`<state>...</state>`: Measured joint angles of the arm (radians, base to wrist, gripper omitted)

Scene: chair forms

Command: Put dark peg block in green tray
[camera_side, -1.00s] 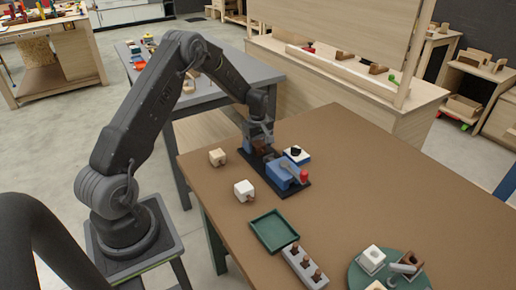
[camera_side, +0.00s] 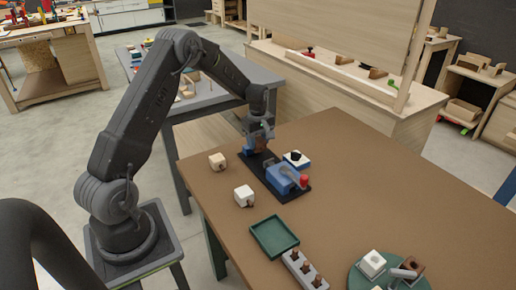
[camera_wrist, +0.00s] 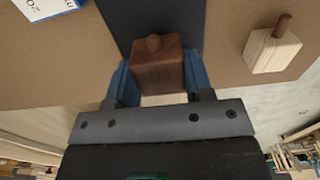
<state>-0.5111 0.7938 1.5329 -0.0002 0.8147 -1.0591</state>
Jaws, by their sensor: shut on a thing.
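The dark peg block (camera_wrist: 155,70) is brown with a short peg on its top. My gripper (camera_wrist: 155,82) is shut on it, with a blue finger on each side in the wrist view. In the side view my gripper (camera_side: 260,143) is over the far left end of a black base plate, and the block is mostly hidden by the fingers. I cannot tell whether the block touches the plate. The green tray (camera_side: 274,237) lies empty on the brown table, nearer the camera.
A grey peg rack (camera_side: 304,268) adjoins the tray. A round green plate holds several blocks.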

